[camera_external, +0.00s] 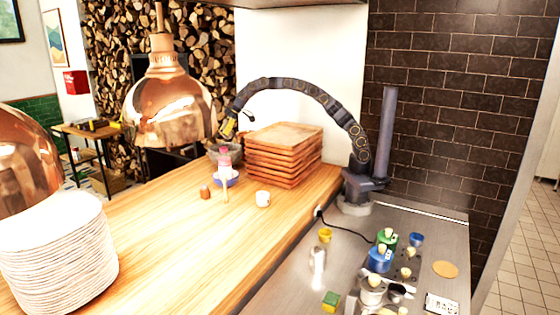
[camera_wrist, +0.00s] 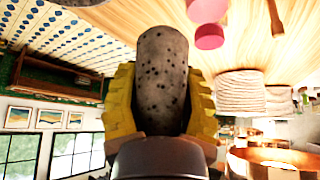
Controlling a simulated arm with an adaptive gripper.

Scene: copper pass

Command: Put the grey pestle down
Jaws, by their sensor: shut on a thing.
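The grey pestle (camera_wrist: 162,65), a speckled stone cylinder, is held between the yellow fingers of my gripper (camera_wrist: 160,100) in the wrist view. Its free end points away from my wrist. In the external view my gripper (camera_external: 228,127) is raised above the far part of the wooden counter (camera_external: 165,225), left of the stacked wooden trays (camera_external: 282,143). The pestle is too small to make out clearly there. A grey bowl (camera_external: 233,152) stands on the counter below my gripper, partly hidden by a pink-topped bottle.
The pink bottle (camera_external: 224,156), a blue bowl (camera_external: 231,180), a small brown jar (camera_external: 205,192) and a white cup (camera_external: 262,198) stand nearby. A copper lamp (camera_external: 168,105) hangs left of my gripper. Plates (camera_external: 60,250) are stacked at the near left. The counter's middle is clear.

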